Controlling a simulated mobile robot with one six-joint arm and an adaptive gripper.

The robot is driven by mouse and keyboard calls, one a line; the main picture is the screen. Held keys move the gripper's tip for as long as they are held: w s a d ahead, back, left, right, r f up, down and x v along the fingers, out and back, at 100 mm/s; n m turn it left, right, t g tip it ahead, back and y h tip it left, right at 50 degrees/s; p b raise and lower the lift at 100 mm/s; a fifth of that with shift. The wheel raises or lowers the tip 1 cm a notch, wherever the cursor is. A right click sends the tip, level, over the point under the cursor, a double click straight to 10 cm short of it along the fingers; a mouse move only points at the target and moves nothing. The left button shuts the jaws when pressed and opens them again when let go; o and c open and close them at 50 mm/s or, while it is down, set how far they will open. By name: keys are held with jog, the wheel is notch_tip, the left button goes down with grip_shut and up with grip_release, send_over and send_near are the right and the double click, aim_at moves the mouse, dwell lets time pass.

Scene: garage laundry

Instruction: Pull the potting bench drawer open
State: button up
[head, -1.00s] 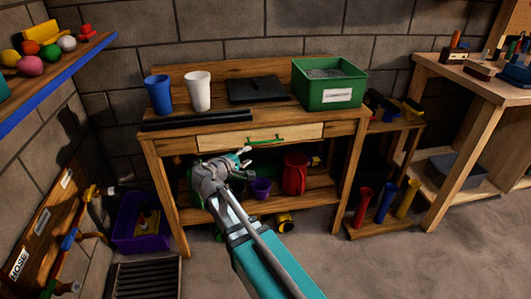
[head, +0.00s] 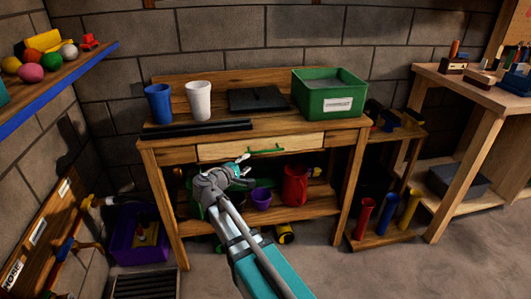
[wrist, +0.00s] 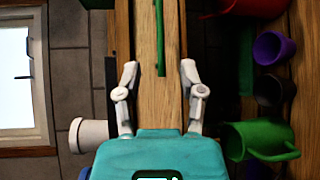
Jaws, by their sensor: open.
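The potting bench (head: 158,152) stands against the block wall. Its pale wood drawer (head: 225,149) is under the top and looks shut, with a green bar handle (head: 266,151) on its front. My gripper (head: 243,165) is below and left of the handle, in front of the bench. In the wrist view my gripper (wrist: 160,75) is open and empty. The drawer front (wrist: 146,50) shows between its fingers, and the green handle (wrist: 159,35) lies beyond the fingertips, apart from them.
On the bench top are a blue cup (head: 159,104), a white cup (head: 199,101), a black tray (head: 258,99) and a green bin (head: 328,103). A red jug (head: 295,185) and a purple pot (head: 260,196) stand on the lower shelf. The floor in front is clear at right.

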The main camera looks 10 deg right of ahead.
aim_at(265, 151)
jog(key=b+x, duration=0.1)
jog(key=x, duration=1.1)
jog(key=shift+c, duration=0.2)
grip_shut()
